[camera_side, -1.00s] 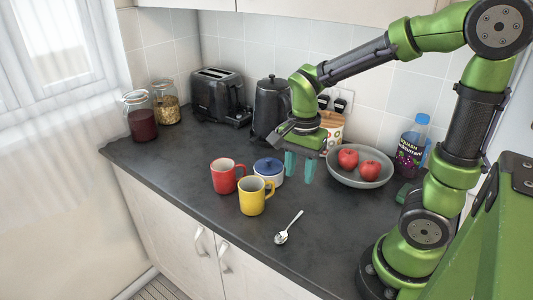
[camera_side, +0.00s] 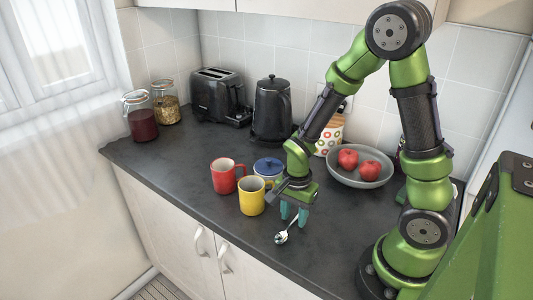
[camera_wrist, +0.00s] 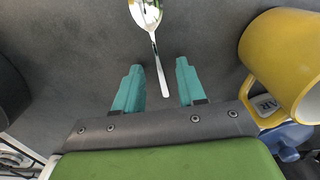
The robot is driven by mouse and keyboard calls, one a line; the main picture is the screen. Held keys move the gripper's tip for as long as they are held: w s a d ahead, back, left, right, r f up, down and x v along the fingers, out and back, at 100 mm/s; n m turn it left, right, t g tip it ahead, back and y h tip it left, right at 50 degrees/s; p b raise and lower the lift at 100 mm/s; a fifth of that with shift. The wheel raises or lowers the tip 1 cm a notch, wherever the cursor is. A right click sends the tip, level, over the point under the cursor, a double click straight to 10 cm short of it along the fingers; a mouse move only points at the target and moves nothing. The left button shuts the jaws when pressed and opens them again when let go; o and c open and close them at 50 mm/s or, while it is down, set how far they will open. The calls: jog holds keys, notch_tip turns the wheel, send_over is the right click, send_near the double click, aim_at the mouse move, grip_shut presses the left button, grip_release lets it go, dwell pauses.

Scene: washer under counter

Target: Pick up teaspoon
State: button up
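The silver teaspoon (camera_side: 288,232) lies on the dark worktop near its front edge, with its bowl toward the front. In the wrist view the teaspoon (camera_wrist: 148,28) has its bowl at the top and its handle running down to between my fingertips. My gripper (camera_side: 293,215) is open, its two teal fingers pointing down above the handle end. In the wrist view my gripper (camera_wrist: 159,72) has the handle end in the gap between the fingers, and neither finger appears to touch it. I cannot tell the exact height of the fingertips above the worktop.
A grey bowl (camera_side: 345,178) holds red apples.

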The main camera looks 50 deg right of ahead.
jog(key=shift+f, duration=0.15)
grip_shut()
